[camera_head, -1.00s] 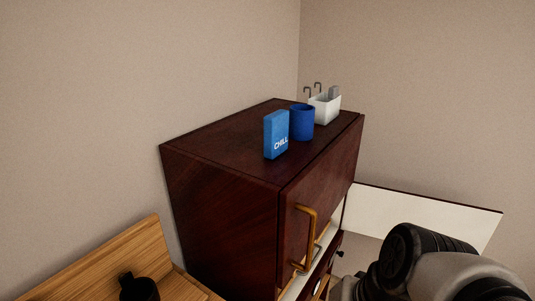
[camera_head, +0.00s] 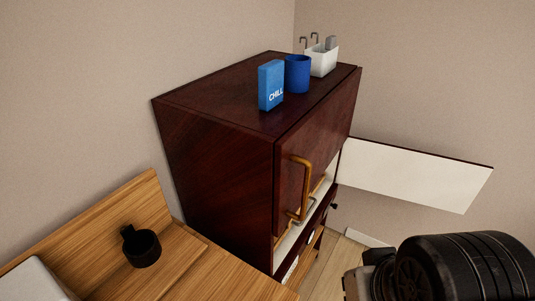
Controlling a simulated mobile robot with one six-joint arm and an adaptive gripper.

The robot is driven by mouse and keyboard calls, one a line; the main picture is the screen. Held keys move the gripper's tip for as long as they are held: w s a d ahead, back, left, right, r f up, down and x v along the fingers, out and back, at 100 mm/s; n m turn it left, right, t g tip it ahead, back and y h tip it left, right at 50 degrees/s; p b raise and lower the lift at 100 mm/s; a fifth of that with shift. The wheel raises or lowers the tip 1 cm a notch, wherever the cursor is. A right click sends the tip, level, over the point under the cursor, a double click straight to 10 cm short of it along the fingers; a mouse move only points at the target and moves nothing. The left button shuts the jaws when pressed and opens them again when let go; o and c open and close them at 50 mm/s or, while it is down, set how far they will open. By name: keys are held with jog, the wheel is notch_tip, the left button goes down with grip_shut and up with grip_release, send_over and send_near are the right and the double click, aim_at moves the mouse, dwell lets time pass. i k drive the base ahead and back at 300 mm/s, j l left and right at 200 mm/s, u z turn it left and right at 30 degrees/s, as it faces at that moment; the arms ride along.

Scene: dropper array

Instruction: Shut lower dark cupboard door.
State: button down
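A dark reddish-brown cupboard (camera_head: 212,170) stands against the wall. The pale opening (camera_head: 303,226) beneath the upper door is partly visible. Part of my arm fills the lower right, apart from the open door. My gripper's fingers are not visible.
On the cupboard top stand a blue box marked CHILL (camera_head: 271,86), a blue cup (camera_head: 298,74) and a white container (camera_head: 322,60). Wooden floor (camera_head: 342,258) shows between cupboard and arm.

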aim_at(442, 182)
jog(key=i+l, duration=0.2)
jog(key=l, duration=0.2)
jog(key=i+l, duration=0.25)
jog(key=l, duration=0.2)
jog(key=i+l, duration=0.2)
jog(key=l, duration=0.2)
jog(key=i+l, duration=0.2)
jog(key=l, duration=0.2)
jog(key=i+l, duration=0.25)
jog(key=l, duration=0.15)
jog(key=i+l, duration=0.2)
jog(key=l, duration=0.25)
jog(key=i+l, duration=0.25)
jog(key=l, duration=0.15)
jog(key=i+l, duration=0.2)
jog(key=l, duration=0.2)
